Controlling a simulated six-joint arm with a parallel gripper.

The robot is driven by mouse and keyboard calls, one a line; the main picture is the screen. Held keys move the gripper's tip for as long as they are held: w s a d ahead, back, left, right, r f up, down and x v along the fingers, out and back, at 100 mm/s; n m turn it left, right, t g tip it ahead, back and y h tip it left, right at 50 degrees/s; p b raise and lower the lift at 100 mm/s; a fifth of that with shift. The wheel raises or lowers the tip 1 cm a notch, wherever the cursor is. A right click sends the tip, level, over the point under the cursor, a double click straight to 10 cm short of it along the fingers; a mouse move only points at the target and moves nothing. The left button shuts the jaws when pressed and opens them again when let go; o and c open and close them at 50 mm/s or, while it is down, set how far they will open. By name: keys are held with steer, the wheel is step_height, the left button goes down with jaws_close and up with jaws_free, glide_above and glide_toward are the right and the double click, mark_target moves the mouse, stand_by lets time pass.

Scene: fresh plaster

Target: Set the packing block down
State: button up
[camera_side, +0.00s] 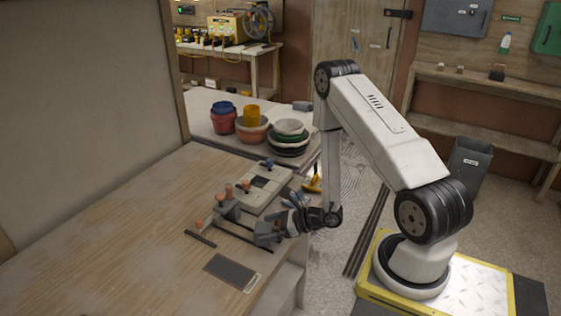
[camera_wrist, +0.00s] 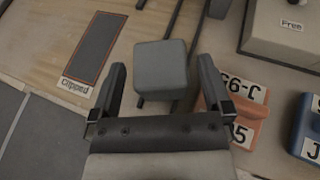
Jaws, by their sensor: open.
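A grey packing block (camera_wrist: 160,68) with rounded edges lies ahead of and between my gripper's two fingers in the wrist view. My gripper (camera_wrist: 161,88) is open, with a gap between each finger and the block. Thin dark bars pass by or under the block; I cannot tell whether it rests on them. In the side view my gripper (camera_side: 270,230) is low over the near part of the wooden bench, and a grey shape between its jaws looks like the block.
A grey box (camera_wrist: 285,35) labelled "Free" stands at upper right in the wrist view. An orange labelled piece (camera_wrist: 240,105) lies close by the right finger, with a blue one (camera_wrist: 310,125) beyond. Stacked bowls (camera_side: 288,138) stand behind. The bench's left (camera_side: 110,225) is clear.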

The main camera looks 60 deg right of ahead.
steer(key=shift+r, duration=0.1)
steer(key=shift+v, duration=0.8)
steer(key=v, duration=1)
steer(key=shift+s, duration=0.2)
steer(key=shift+d, duration=0.1)
steer(key=shift+r, duration=0.1)
